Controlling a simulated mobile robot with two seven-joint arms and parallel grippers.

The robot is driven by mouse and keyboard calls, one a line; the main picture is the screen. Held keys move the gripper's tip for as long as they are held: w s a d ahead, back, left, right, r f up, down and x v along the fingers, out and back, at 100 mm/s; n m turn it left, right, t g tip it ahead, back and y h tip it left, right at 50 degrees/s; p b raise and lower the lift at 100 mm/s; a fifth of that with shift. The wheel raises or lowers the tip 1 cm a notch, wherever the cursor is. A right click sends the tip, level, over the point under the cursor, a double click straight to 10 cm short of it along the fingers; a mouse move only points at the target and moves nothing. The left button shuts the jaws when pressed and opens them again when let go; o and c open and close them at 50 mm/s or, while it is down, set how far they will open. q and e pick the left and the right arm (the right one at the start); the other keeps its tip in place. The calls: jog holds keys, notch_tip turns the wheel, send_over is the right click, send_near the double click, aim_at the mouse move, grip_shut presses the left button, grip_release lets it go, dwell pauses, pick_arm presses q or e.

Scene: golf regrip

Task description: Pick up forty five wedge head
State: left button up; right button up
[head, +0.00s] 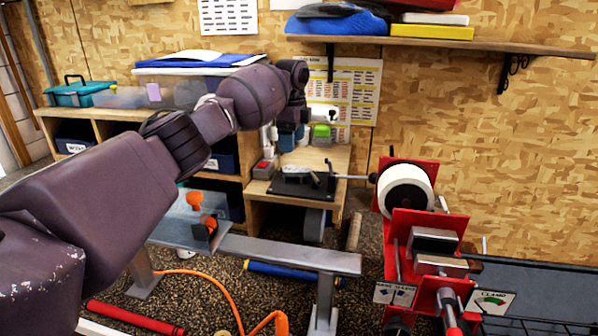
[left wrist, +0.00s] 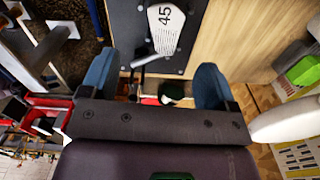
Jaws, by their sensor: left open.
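The forty five wedge head (left wrist: 165,28) is a pale, grooved clubhead marked "45" at the top of the left wrist view. It lies on a black mat (left wrist: 128,30), ahead of my fingertips and apart from them. In the head view the wedge head (head: 297,171) is small on the black mat (head: 290,187) on a low wooden bench. My left gripper (left wrist: 155,82) has its two blue fingers spread wide, with nothing held between them. In the head view the left gripper (head: 289,135) hangs above and behind the mat, partly hidden by its own wrist. My right gripper is not in view.
A red clamp machine (head: 410,225) with a white roll stands right of the bench. A green-topped container (head: 321,133) sits behind the mat. A metal bench (head: 290,255) is in front. A wooden shelf (head: 450,44) juts from the wall above.

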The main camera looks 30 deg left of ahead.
aim_at(296, 169)
pick_arm(q)
notch_tip(296, 169, down, 3)
jog(key=shift+f, duration=0.2)
jog(key=f, duration=0.1)
jog(key=f+p, duration=0.1)
jog(key=f, duration=0.2)
jog(key=shift+w+d+f, duration=0.25)
jog(key=shift+w+d, duration=0.05)
jog(key=shift+w, duration=0.1)
jog(key=shift+f+p, duration=0.3)
jog(key=shift+f, duration=0.05)
jog(key=c, duration=1)
